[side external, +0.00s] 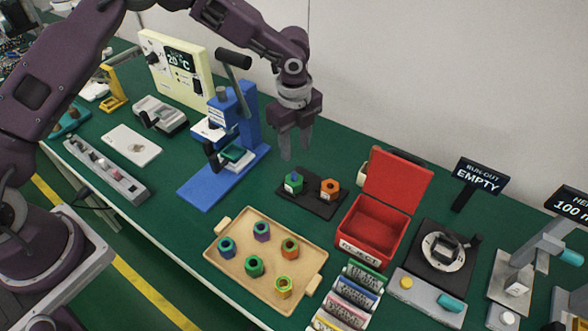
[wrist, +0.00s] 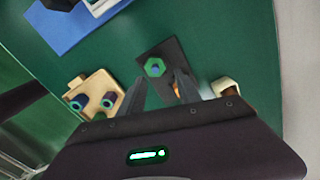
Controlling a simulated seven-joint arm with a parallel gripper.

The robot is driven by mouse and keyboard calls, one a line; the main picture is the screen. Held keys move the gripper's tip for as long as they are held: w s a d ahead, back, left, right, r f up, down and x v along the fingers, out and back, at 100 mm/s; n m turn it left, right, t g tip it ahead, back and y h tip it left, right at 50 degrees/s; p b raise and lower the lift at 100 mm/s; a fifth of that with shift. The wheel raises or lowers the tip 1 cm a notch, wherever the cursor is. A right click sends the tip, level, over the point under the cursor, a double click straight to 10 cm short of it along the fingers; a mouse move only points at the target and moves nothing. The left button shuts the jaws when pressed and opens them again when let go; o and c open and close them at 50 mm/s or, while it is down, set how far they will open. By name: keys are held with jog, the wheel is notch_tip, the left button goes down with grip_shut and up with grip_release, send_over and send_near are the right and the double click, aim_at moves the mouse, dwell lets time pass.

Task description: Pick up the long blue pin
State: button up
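A green hexagonal piece (side external: 293,184) stands on a small black plate, with a blue pin (side external: 294,174) showing at its top. In the wrist view the blue pin (wrist: 155,68) fills the centre of the green ring. How far the pin reaches down inside is hidden. An orange piece (side external: 330,188) stands beside it on the same plate. My gripper (side external: 295,152) is open and empty, pointing down above the green piece. In the wrist view my fingers (wrist: 161,75) are apart, with the green piece just beyond their tips.
The black plate (side external: 314,204) lies between a blue press (side external: 250,115) and an open red reject box (side external: 372,232). Green table (side external: 215,215) is bare between tray and press.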

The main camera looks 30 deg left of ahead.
aim_at(294, 173)
jog(key=f, duration=0.5)
jog(key=s+f, duration=0.1)
jog(key=f, duration=0.1)
jog(key=shift+d+f, duration=0.1)
jog(key=shift+f, duration=0.3)
jog(key=shift+w, duration=0.1)
grip_shut()
